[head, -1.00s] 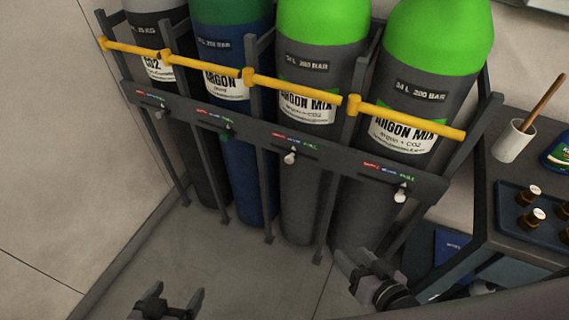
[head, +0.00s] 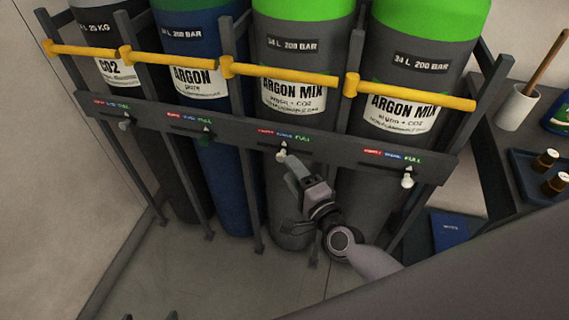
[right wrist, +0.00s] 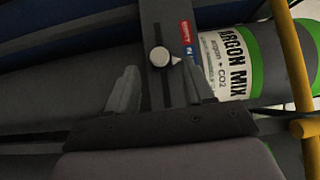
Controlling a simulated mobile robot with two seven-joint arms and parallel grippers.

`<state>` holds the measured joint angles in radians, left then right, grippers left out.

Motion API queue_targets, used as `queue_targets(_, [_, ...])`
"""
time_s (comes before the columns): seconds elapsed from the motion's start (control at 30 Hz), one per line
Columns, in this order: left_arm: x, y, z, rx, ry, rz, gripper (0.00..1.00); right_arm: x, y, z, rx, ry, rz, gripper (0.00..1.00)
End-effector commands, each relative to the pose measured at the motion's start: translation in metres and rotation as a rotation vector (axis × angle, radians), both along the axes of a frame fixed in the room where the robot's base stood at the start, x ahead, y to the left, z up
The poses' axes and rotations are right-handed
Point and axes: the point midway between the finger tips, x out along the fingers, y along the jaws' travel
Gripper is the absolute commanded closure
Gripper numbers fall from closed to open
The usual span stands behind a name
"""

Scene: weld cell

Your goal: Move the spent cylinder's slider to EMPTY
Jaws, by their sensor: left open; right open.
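Four gas cylinders stand in a rack, each with a slider knob on the rack's rail (head: 235,140). The third cylinder from the left, Argon Mix (head: 290,95), has a pale slider knob (head: 282,155) whose pointer is under the middle, blue label. This knob also shows in the right wrist view (right wrist: 160,57), just ahead of my fingers. The fourth cylinder's knob (head: 408,181) is near FULL. My right gripper (head: 288,163) is open at the third knob; contact cannot be told. My left gripper (head: 150,317) is open, only its fingertips showing at the bottom edge.
A yellow bar (head: 290,76) runs across the cylinders above the rail. The CO2 (head: 112,60) and Argon (head: 195,75) cylinders stand at left. A bench with a cup (head: 517,107) and blue tray (head: 525,170) is at right. Floor in front is clear.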

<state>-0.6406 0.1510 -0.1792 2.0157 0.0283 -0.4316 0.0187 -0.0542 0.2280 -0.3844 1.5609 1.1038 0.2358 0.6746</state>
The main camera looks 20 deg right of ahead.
Motion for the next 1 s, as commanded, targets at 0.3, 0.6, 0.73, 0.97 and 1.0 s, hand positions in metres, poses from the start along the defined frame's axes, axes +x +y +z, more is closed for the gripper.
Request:
queue_targets(0.3, [0.000, 0.000, -0.003, -0.001, 0.002, 0.001, 0.12, 0.031, 0.007, 0.000, -0.001, 0.000, 0.002, 0.48])
queue_targets(0.6, [0.001, 0.000, -0.002, -0.003, 0.001, 0.002, 0.12, 0.034, 0.007, 0.000, -0.002, 0.002, 0.002, 0.48])
queue_targets(0.73, [0.001, 0.000, -0.002, -0.004, 0.000, 0.004, 0.12, 0.034, 0.007, 0.000, -0.002, 0.001, 0.002, 0.74])
queue_targets(0.97, [0.001, -0.001, -0.001, -0.005, -0.002, 0.005, 0.12, 0.034, 0.008, 0.000, -0.001, 0.001, 0.001, 1.00])
queue_targets(1.0, [0.001, -0.001, -0.001, -0.005, -0.002, 0.005, 0.12, 0.036, 0.009, 0.000, -0.001, 0.001, 0.001, 1.00])
